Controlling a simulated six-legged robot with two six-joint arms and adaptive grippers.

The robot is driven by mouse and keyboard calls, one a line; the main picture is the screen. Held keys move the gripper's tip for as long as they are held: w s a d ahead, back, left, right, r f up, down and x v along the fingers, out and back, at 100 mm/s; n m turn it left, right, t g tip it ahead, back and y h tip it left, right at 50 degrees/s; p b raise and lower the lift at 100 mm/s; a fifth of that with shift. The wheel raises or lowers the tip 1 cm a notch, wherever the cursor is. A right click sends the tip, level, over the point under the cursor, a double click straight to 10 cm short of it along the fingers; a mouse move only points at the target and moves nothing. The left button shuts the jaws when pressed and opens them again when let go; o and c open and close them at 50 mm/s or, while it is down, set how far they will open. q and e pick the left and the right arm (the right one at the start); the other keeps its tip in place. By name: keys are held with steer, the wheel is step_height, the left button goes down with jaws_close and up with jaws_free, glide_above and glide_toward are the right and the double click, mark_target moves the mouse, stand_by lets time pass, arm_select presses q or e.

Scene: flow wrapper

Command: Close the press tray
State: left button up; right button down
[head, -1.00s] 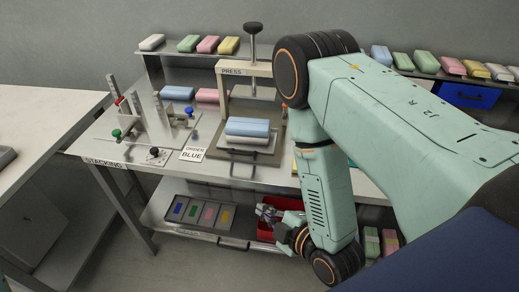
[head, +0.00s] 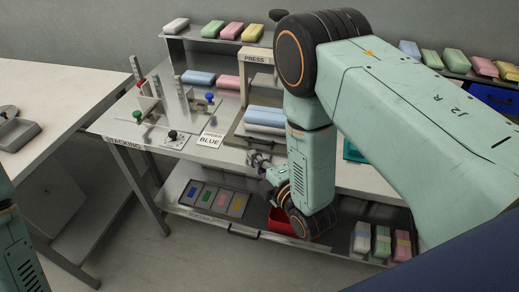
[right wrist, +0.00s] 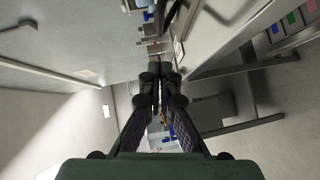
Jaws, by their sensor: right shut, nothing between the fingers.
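The press (head: 257,57) stands on the stacking table, its upper part partly covered by my right arm. Its grey press tray (head: 237,130) sits out in front of the press frame. A blue bar (head: 264,114) lies on a white one on the tray. My right gripper (head: 253,157) is at the table's front edge, just in front of the tray. Its fingers also show together and empty in the right wrist view (right wrist: 160,69). I cannot tell whether they touch the tray. My left gripper is out of view.
A sign reading ORDER BLUE (head: 210,140) lies left of the tray. The stacking fixture (head: 160,110) stands further left. Below, a drawer with coloured compartments (head: 214,200) and a red bin (head: 280,222) occupy the lower shelf. Open floor lies in front.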

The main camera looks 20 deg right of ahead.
mark_target(274, 123)
steer(key=w+d, duration=0.2)
steer(key=shift+w+f, duration=0.35)
steer(key=shift+w, duration=0.05)
steer(key=shift+w+d+f, duration=0.15)
steer(key=shift+w+d, duration=0.15)
steer(key=shift+w, duration=0.1)
steer(key=shift+a, duration=0.2)
steer(key=w+d+b, duration=0.1)
steer(key=w+d, duration=0.1)
steer(key=w, duration=0.1)
steer(key=w+d+b, duration=0.1)
steer(key=w+d, duration=0.1)
steer(key=w, duration=0.1)
steer(key=w+d+b, duration=0.2)
steer(key=w, duration=0.1)
steer(key=shift+w+d, duration=0.3)
steer(key=shift+d, duration=0.1)
steer(key=shift+w+d, duration=0.1)
steer(key=shift+r, duration=0.3)
